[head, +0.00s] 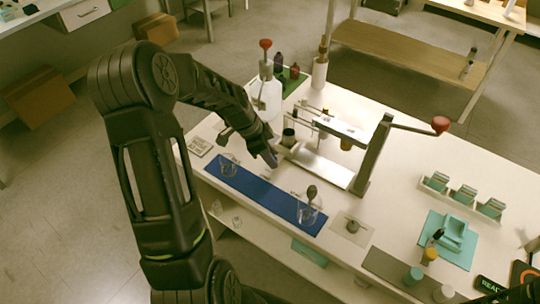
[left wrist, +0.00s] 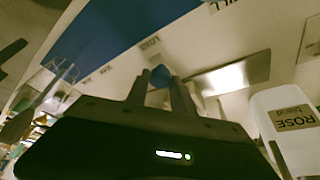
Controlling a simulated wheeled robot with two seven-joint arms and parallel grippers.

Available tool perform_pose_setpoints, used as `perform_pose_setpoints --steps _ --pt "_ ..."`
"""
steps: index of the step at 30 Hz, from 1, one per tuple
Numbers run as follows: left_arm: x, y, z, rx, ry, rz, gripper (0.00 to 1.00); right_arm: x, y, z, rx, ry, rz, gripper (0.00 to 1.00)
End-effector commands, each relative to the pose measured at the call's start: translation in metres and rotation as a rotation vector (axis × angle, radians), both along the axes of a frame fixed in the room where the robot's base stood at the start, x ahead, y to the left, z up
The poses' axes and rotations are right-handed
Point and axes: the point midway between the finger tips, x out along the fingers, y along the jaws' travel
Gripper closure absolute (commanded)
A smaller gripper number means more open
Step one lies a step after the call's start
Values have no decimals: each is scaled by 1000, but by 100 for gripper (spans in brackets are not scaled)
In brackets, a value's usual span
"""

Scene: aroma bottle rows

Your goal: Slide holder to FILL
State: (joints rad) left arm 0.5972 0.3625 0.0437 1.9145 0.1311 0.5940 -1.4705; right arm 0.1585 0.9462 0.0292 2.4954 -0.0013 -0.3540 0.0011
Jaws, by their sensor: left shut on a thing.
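My left gripper (head: 271,157) reaches over the table to the left end of a silver rail (head: 322,168). In the left wrist view its fingers (left wrist: 160,88) are closed on a small round blue knob (left wrist: 160,76), which I take to be the holder's. The holder (head: 289,146) appears to be at the rail's left end, with a dark cup (head: 288,136) by it; the gripper partly hides it. In the left wrist view, a LOAD label (left wrist: 150,43) lies near the knob and a FILL label (left wrist: 226,5) farther off. My right gripper does not show.
A blue mat (head: 262,192) with glassware lies in front of the rail. A lever press with a red knob (head: 440,124) stands at the rail's right end. A white pump bottle (head: 266,98) stands behind the gripper.

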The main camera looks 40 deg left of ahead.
Motion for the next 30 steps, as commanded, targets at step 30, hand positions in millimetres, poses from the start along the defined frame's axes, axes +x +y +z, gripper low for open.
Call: perform_pose_setpoints --steps 30 --pt "1 27 -6 3 -3 5 100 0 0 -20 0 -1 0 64"
